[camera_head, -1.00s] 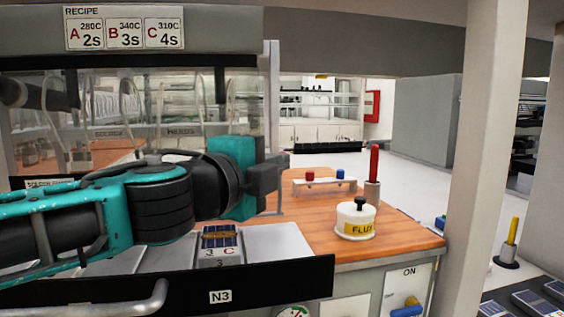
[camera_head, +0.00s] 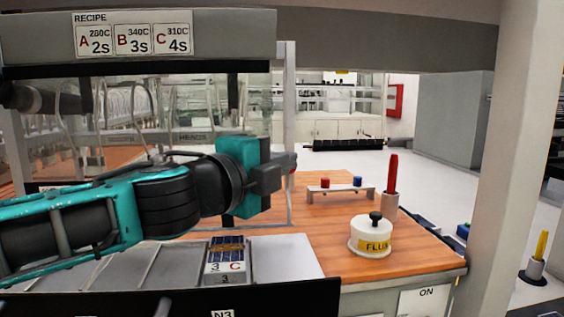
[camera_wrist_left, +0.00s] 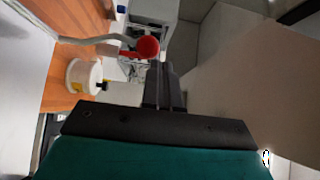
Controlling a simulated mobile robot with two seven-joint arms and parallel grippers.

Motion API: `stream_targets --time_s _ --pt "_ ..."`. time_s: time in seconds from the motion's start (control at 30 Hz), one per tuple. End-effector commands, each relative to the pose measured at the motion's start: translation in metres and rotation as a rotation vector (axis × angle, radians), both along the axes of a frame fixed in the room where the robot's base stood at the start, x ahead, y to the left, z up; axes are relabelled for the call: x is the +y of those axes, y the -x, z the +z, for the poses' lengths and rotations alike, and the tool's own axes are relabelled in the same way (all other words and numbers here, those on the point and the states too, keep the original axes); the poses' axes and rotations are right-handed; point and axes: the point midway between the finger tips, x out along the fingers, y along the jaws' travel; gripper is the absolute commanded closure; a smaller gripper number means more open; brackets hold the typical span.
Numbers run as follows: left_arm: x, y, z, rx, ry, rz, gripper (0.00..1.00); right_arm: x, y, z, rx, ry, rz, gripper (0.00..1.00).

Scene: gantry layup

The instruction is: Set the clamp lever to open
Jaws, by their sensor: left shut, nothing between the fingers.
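My left gripper (camera_head: 284,168) reaches in from the left above the wooden bench, its fingers shut and empty. In the left wrist view its dark fingers (camera_wrist_left: 161,82) point away from the camera. A grey bent bar with a red round end (camera_wrist_left: 147,47), which looks like a lever, lies just left of the fingertips there. I cannot tell whether it touches them. A small bit of red (camera_head: 294,162) shows at the gripper's tip in the head view, mostly hidden by it. No label confirms that this is the clamp lever, and its setting cannot be read.
A white flux pot (camera_head: 371,237) stands on the wooden bench (camera_head: 325,230), with a red stick in a holder (camera_head: 391,185) and a small white rack (camera_head: 341,190) behind it. A tray with a solar cell (camera_head: 226,250) lies below my arm. A pale post (camera_head: 495,180) stands at right.

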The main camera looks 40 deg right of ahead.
Motion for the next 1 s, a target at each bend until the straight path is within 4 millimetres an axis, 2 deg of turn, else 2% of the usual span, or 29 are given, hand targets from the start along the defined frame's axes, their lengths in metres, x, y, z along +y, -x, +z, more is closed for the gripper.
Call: stream_targets --time_s 0.27,0.37,0.8,1.0 --pt "0.01 0.002 0.0 0.0 0.001 0.0 1.0 0.0 0.0 -0.003 0.002 0.0 0.001 0.5" --pt "0.023 0.005 0.0 0.0 0.001 0.001 1.0 0.0 0.0 -0.005 0.002 0.0 0.001 0.5" --pt "0.101 0.026 0.0 -0.001 0.001 0.002 1.0 0.0 0.001 -0.015 0.003 0.0 0.001 0.5" --pt "0.121 0.031 0.001 -0.001 0.001 0.001 1.0 0.0 0.001 -0.017 0.003 0.001 0.001 0.5"
